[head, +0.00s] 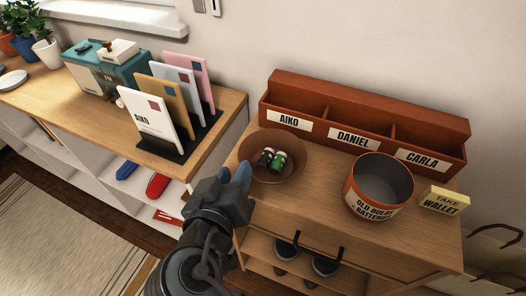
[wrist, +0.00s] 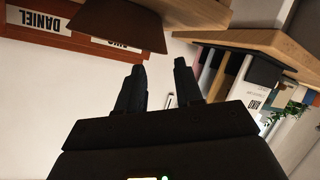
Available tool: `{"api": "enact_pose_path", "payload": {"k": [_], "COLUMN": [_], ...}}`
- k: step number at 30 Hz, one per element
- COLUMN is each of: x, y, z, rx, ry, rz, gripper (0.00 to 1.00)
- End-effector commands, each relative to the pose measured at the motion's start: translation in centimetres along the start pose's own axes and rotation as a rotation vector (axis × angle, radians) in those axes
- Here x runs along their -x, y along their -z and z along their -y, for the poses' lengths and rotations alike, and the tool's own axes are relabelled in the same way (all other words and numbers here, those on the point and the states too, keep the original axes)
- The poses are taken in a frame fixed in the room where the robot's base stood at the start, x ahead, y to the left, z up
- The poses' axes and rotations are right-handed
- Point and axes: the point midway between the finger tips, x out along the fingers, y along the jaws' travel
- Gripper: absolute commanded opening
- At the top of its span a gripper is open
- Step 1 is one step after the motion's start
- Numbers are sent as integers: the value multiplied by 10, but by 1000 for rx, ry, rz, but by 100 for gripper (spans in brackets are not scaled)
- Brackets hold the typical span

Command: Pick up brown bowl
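The brown bowl (head: 291,173) stands on the wooden cabinet top, in front of the letter sorter, with a few small dark and green batteries (head: 272,159) in it. In the wrist view the bowl (wrist: 118,25) shows at the top left, beyond the fingertips. My gripper (head: 238,174) is at the bowl's left front side in the head view and covers a little of that area. In the wrist view its two fingers (wrist: 159,68) stand apart with nothing between them. Whether a finger touches the bowl I cannot tell.
A round container labelled for old bulbs and batteries (head: 374,205) stands right of the bowl, beside a yellow note block (head: 443,200). The brown letter sorter (head: 330,100) stands behind. A letter rack (head: 185,145) is on the left counter. A gap separates the counter and cabinet.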

Motion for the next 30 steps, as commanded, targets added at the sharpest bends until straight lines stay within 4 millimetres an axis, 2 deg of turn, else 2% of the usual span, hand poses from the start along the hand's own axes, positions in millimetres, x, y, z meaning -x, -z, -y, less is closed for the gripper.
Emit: {"api": "enact_pose_path", "payload": {"k": [11,19,29,30], "x": [-34,-70,-77,-77], "y": [2,2,1,1], "z": [0,3,4,4], "rx": [1,2,0,0], "ry": [-3,-3,0,0], "rz": [0,-1,-1,-1], "gripper": [36,36,36,32]}}
